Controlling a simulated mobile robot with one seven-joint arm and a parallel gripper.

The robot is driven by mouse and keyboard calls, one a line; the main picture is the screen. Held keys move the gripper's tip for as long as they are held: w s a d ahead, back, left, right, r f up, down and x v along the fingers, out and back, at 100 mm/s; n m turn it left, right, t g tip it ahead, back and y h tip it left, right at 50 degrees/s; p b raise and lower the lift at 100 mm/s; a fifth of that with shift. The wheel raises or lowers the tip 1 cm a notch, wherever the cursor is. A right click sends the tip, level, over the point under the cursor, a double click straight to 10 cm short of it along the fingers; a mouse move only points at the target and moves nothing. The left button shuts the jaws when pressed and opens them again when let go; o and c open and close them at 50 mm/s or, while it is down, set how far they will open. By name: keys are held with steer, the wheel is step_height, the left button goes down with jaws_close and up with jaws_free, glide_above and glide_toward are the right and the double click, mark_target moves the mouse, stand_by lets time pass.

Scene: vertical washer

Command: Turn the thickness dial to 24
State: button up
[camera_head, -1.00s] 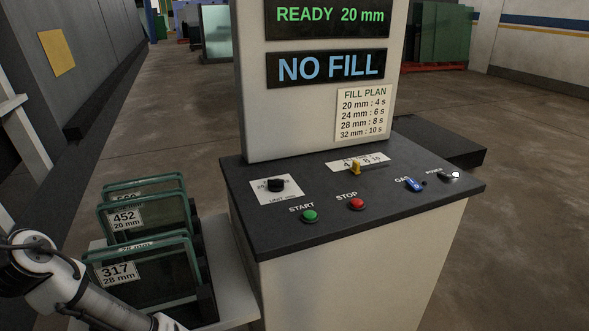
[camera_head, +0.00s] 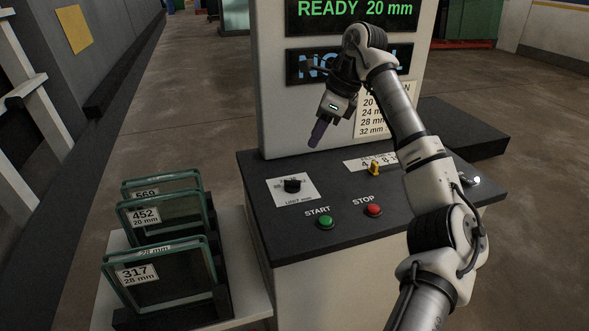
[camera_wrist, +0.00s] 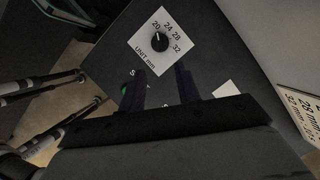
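The thickness dial (camera_head: 292,185) is a black knob on a white plate at the left of the dark console top. In the wrist view the dial (camera_wrist: 160,41) has marks 20, 24, 28 and 32, and its pointer appears to be toward 20. The upper display (camera_head: 355,9) reads READY 20 mm. My gripper (camera_head: 314,146) hangs above and behind the dial, apart from it. In the wrist view its two fingers (camera_wrist: 160,82) are spread with nothing between them, short of the dial.
A green START button (camera_head: 326,222), a red STOP button (camera_head: 374,210) and a yellow selector (camera_head: 375,168) sit right of the dial. Labelled glass panes (camera_head: 160,270) stand in a rack at the left. The machine's upright panel (camera_head: 275,100) rises behind the console.

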mark_target(291, 180)
steer(key=p+x, duration=0.3)
steer(key=x, duration=1)
steer(key=shift+s+a+f, duration=0.1)
steer(key=shift+a+f, duration=0.1)
steer(key=shift+f, duration=0.1)
jaws_close()
